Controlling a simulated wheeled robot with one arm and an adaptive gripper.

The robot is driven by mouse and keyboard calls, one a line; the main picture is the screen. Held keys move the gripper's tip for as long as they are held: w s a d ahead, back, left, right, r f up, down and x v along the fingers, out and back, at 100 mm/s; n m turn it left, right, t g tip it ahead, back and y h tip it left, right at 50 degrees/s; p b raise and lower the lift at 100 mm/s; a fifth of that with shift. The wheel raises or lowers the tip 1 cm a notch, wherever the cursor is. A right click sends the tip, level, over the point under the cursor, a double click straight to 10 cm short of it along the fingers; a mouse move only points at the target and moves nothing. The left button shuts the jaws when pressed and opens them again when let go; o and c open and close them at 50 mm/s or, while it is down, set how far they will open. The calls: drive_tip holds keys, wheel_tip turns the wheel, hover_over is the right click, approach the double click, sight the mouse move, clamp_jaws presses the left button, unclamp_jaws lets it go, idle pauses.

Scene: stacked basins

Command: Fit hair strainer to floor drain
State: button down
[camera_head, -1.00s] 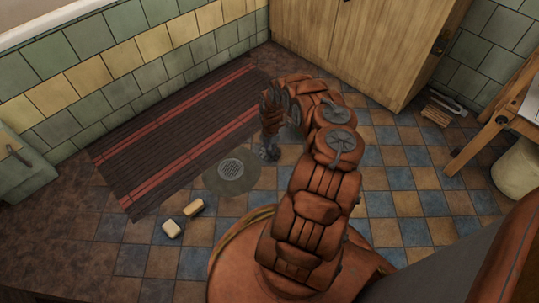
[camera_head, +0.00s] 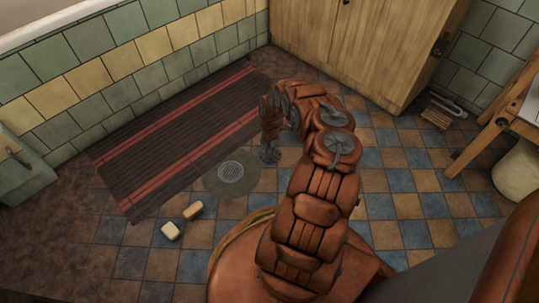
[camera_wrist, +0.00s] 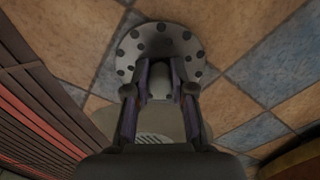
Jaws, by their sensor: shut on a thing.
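The hair strainer (camera_wrist: 160,48) is a grey round disc with dark holes around its edge and a raised middle. My gripper (camera_wrist: 160,90) is shut on that raised middle, one finger on each side. In the head view the strainer (camera_head: 268,156) shows small under my gripper (camera_head: 269,147), to the right of the floor drain. The floor drain (camera_head: 231,172) is a round slotted grate set in a dull round patch of floor. In the wrist view the drain (camera_wrist: 154,139) is partly hidden behind the fingers and wrist. The strainer's height above the floor is hard to tell.
A dark slatted mat with red stripes (camera_head: 165,145) lies left of the drain. Two soap-like blocks, one pale (camera_head: 171,230) and one brown (camera_head: 193,210), lie in front of it. A wooden cabinet (camera_head: 350,45) stands behind.

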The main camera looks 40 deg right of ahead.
drive_tip(key=shift+a, duration=0.2)
drive_tip(key=shift+d+r+p, duration=0.1)
drive_tip(key=shift+r+p, duration=2.3)
drive_tip(key=shift+p, duration=0.35)
drive_tip(key=c, duration=1.6)
unclamp_jaws()
clamp_jaws()
